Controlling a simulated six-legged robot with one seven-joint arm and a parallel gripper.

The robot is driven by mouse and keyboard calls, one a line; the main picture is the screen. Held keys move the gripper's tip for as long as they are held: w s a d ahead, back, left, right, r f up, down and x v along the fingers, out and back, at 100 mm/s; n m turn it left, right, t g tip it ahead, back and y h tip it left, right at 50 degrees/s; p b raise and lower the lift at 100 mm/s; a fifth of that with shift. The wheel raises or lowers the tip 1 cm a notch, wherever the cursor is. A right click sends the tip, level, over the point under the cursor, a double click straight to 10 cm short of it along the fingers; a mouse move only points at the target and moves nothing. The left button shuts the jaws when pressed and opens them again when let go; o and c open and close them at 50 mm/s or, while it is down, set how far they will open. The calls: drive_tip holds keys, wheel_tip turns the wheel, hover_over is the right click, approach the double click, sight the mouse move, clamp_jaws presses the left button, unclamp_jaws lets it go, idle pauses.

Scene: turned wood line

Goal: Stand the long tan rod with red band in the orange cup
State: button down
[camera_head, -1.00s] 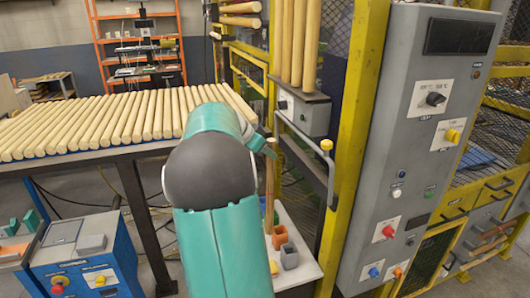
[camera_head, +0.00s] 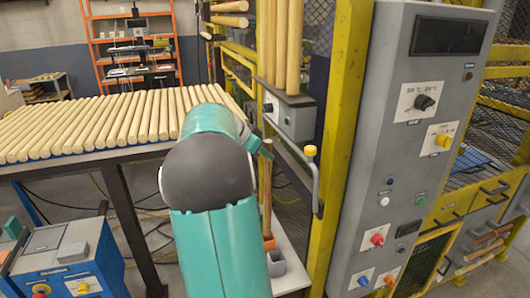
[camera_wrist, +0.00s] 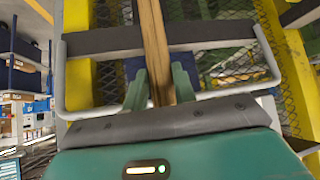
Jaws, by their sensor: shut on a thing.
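The long tan rod (camera_head: 267,190) stands nearly upright to the right of my arm in the head view. Its lower end meets the orange cup (camera_head: 268,243) in the picture; I cannot tell whether it is inside the cup or only in line with it. In the wrist view the rod (camera_wrist: 153,40) runs between the two green fingers of my gripper (camera_wrist: 158,72), which is shut on it. I cannot make out the red band.
A grey cup (camera_head: 276,264) stands just in front of the orange cup on a pale tabletop (camera_head: 293,272). A yellow post (camera_head: 335,150) and a curved handle with a yellow knob (camera_head: 311,165) are close on the right. A rack of pale rods (camera_head: 120,122) lies left.

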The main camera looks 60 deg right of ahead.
sight(264, 176)
drive_tip(key=shift+d+f, duration=0.1)
drive_tip(key=shift+d, duration=0.05)
drive_tip(key=shift+f, duration=4.3)
unclamp_jaws()
